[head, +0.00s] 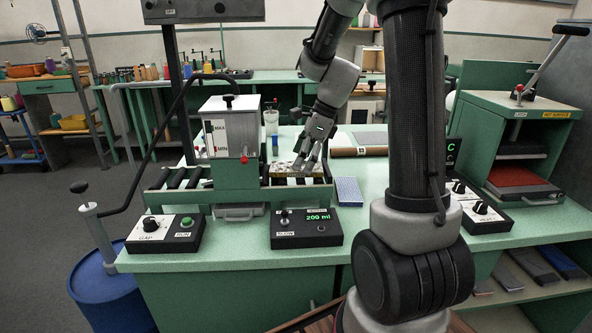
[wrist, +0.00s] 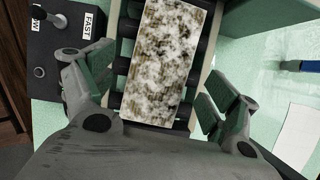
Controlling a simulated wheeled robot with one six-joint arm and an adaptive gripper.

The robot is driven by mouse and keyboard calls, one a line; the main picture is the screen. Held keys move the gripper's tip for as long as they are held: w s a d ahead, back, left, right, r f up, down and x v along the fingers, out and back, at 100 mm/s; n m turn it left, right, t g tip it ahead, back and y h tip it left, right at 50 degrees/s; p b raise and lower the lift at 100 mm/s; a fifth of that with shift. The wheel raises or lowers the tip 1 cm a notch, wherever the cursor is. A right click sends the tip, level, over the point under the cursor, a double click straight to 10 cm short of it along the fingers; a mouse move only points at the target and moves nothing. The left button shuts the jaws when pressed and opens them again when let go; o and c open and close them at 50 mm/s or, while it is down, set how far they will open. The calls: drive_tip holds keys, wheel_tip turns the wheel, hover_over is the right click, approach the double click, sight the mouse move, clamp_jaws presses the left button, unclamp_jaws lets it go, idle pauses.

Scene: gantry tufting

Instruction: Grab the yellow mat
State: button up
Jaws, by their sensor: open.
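A rectangular mat (wrist: 168,62), mottled white over dark yellow-brown, lies on black rollers below my gripper. It is the only thing that fits the yellow mat; its base colour is mostly covered by white patches. In the head view the mat (head: 288,181) lies at the right end of the roller bed, partly hidden by my gripper (head: 306,166). In the wrist view my gripper (wrist: 158,85) is open, with one finger on each side of the mat and gaps between. Whether the fingers are at the mat's height, I cannot tell.
A green press housing (head: 236,150) stands left of the mat on the roller bed. The SLOW/FAST control box (head: 306,227) is in front. A blue-white pad (head: 348,191) lies to the right. A brown roll (head: 358,151) and a hot press (head: 520,150) stand farther right.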

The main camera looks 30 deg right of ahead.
drive_tip(key=shift+x, duration=0.75)
drive_tip(key=c, duration=1.1)
